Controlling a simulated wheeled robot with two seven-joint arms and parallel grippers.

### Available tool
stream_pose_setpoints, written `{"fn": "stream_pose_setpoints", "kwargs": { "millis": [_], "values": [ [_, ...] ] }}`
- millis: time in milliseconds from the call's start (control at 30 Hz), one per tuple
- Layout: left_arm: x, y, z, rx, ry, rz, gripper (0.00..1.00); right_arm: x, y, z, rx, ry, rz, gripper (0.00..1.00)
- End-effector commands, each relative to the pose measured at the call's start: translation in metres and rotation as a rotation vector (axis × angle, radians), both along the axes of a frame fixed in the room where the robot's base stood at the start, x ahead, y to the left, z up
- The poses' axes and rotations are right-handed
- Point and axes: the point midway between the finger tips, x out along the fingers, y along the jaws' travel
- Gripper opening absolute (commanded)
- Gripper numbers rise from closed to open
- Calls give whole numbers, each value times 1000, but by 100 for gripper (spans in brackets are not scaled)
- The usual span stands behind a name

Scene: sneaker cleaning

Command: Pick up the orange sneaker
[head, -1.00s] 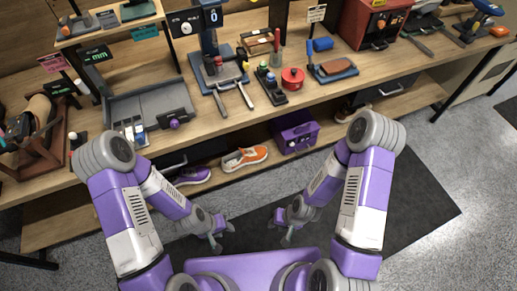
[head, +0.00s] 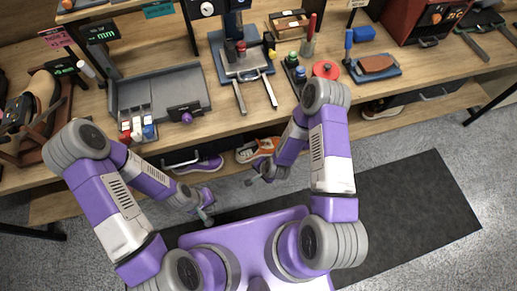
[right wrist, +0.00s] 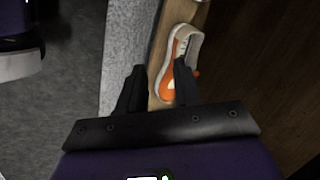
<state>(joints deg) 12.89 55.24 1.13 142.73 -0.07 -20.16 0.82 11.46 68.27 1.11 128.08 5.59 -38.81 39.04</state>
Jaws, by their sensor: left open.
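The orange sneaker (head: 246,155), orange with white, rests on the lower shelf under the workbench. My right arm partly covers it in the head view. It also shows in the right wrist view (right wrist: 170,84), beyond the fingertips. My right gripper (right wrist: 160,70) is open and empty, its fingers apart, with the sneaker past them and a little to the right. In the head view my right gripper (head: 251,181) is just in front of the shelf, below the sneaker. My left gripper (head: 207,213) is open and empty, lower and to the left.
A purple sneaker (head: 205,163) stands left of the orange one on the lower shelf. The workbench top (head: 225,122) overhangs them and holds a grey tray (head: 185,85), a press and several tools. A dark mat (head: 400,205) covers the floor.

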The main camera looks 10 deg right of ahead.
Motion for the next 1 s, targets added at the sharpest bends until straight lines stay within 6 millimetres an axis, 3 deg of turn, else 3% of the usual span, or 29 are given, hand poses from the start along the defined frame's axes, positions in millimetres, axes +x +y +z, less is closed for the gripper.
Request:
{"fn": "stream_pose_setpoints", "kwargs": {
  "millis": [33,200,300,500,700,1000],
  "values": [
    [0,0,-9,0,0,0,43,17,0,-22,25,-29,-145,34],
    [0,0,-25,0,0,0,43,66,-6,-65,172,-165,-640,34],
    [0,0,-34,0,0,0,43,88,-11,-86,296,-260,-906,34],
    [0,0,-47,0,0,0,43,112,-19,-111,563,-435,-1288,34],
    [0,0,-52,0,0,0,43,119,-24,-119,730,-526,-1451,34],
    [0,0,-67,0,0,0,43,143,-31,-134,761,-542,-1473,34]
  ]
}}
